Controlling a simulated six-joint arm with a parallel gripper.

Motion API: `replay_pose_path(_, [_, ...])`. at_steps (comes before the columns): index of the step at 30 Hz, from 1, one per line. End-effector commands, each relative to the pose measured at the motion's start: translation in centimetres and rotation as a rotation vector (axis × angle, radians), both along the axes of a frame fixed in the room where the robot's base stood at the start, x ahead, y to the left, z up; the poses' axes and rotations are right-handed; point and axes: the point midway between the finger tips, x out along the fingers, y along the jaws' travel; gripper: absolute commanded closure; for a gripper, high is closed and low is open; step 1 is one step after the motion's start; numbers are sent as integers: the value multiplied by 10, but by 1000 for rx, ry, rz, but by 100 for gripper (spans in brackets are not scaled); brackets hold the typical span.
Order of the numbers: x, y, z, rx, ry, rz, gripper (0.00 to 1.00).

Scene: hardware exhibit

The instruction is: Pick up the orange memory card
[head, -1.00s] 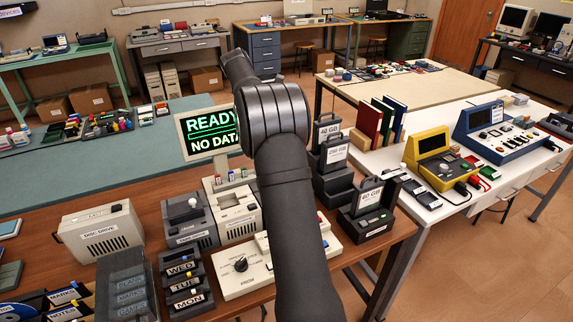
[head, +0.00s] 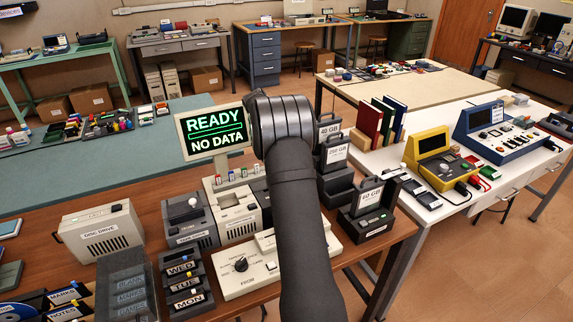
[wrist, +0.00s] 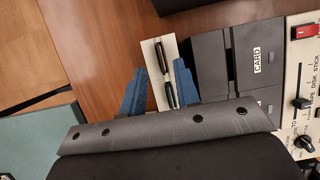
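I cannot make out an orange memory card in either view. In the head view, a row of small coloured sticks or cards (head: 231,176) stands below the lit display, and my arm covers what lies to its right. In the wrist view, my gripper (wrist: 160,68) is open, with its two blue fingers apart. A cream holder (wrist: 150,48) with slim dark pieces (wrist: 166,72) lies between and just beyond the fingers. I cannot tell whether the fingers touch it. My gripper is hidden behind my arm in the head view.
A dark unit labelled CARD (wrist: 258,56) is close to the right finger. The display (head: 213,132) reads READY, NO DATA. Black drive docks (head: 370,208) stand right of my arm, and a cream switch box (head: 245,268) is in front. Bare brown tabletop (wrist: 105,35) shows at the left.

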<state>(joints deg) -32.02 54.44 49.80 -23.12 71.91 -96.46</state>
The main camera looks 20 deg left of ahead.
Motion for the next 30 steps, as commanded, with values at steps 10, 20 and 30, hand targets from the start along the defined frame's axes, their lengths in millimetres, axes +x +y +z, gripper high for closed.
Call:
replay_pose_path(10, [12, -13, -35, 1, -1, -1, 71])
replay_pose_path(20, [11, -12, -34, 0, 0, -1, 100])
replay_pose_path(30, [11, -12, -34, 0, 0, -1, 100])
